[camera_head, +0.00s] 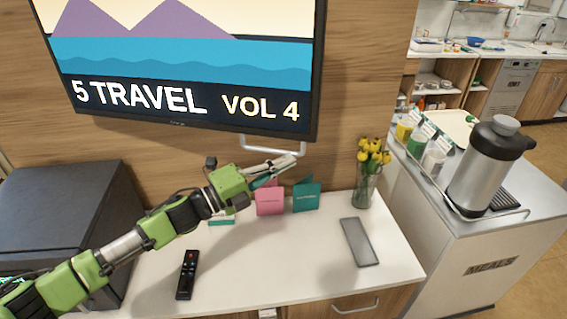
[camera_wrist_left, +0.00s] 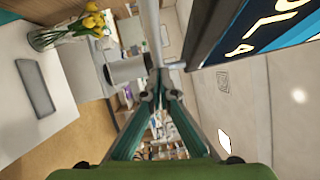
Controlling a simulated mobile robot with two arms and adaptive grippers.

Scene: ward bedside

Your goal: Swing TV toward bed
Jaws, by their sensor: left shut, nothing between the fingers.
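The wall TV (camera_head: 190,62) shows "5 TRAVEL VOL 4" at the upper left of the head view. Its dark edge and lit screen fill the upper right of the left wrist view (camera_wrist_left: 262,32). A pale handle bar (camera_head: 262,148) hangs below its lower right edge. In the left wrist view the pale bar (camera_wrist_left: 151,35) runs down towards my fingertips. My left gripper (camera_head: 291,160) is shut and empty, just under the bar's right end. It also shows in the left wrist view (camera_wrist_left: 161,92). I cannot tell whether the fingers touch the bar. My right gripper is in neither view.
Below the arm, a white cabinet top (camera_head: 315,265) holds a remote (camera_head: 187,274), a grey phone-like slab (camera_head: 359,242), pink (camera_head: 269,201) and teal (camera_head: 306,194) cards and a vase of yellow flowers (camera_head: 366,178). A meals cart with a steel urn (camera_head: 486,165) stands at right.

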